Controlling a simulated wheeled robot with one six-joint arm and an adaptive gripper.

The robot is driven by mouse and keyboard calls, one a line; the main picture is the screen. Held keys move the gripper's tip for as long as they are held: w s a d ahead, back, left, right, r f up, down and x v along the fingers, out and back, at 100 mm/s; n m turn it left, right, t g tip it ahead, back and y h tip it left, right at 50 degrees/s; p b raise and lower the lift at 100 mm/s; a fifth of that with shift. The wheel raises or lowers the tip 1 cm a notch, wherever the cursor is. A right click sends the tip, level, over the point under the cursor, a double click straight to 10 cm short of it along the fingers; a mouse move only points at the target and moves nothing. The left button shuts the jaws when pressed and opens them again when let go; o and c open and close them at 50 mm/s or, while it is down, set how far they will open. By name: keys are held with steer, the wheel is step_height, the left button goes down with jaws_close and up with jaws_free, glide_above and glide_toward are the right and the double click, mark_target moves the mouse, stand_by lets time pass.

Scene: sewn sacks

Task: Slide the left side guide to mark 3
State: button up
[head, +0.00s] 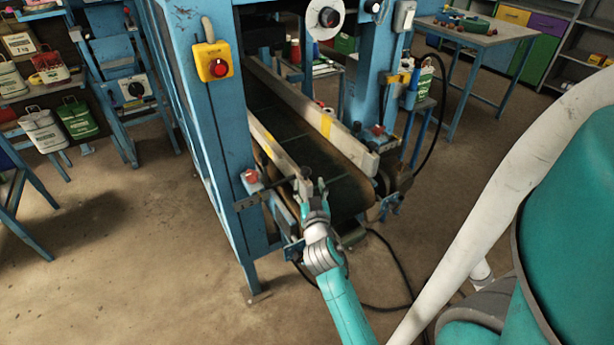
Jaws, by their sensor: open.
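The left side guide (267,141) is a pale rail along the left edge of the dark conveyor belt (335,192), with a yellow patch on it. The right side guide (308,112) is a longer pale rail with a yellow band. My gripper (309,184) is at the near end of the left guide, beside a dark bracket and a small upright post. It is small in the view, and I cannot tell whether it touches them. The mark numbers are too small to read.
A blue machine frame (188,110) stands around the belt, with a yellow box and red button (217,65) on its post. A red knob (251,176) sits left of the guide. A black cable (395,262) lies on the floor at right. The floor at front left is clear.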

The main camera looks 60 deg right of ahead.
steer(key=shift+v, duration=2.2)
steer(key=s+a+f+n+t+y, duration=0.1)
steer(key=s+a+f+n+y, duration=0.15)
steer(key=a, duration=0.55)
steer(key=s+a+f+n+t+y, duration=0.2)
steer(key=s+a+y, duration=0.1)
steer(key=a, duration=0.5)
steer(key=s+a+f+n+t+y, duration=0.1)
steer(key=s+a+f+n+y, duration=0.15)
steer(key=a, duration=0.55)
steer(key=s+a+r+n+y, duration=0.2)
steer(key=s+a+y, duration=0.1)
steer(key=s+a, duration=0.2)
steer(key=s+a+r+n+y, duration=0.1)
steer(key=s+a+r+y, duration=0.1)
steer(key=s+a, duration=0.4)
steer(key=s+y, duration=0.1)
steer(key=s, duration=0.3)
steer(key=shift+s+r+n+y, duration=0.25)
steer(key=shift+r+n+y, duration=0.05)
steer(key=shift+n, duration=0.1)
steer(key=shift+o, duration=0.4)
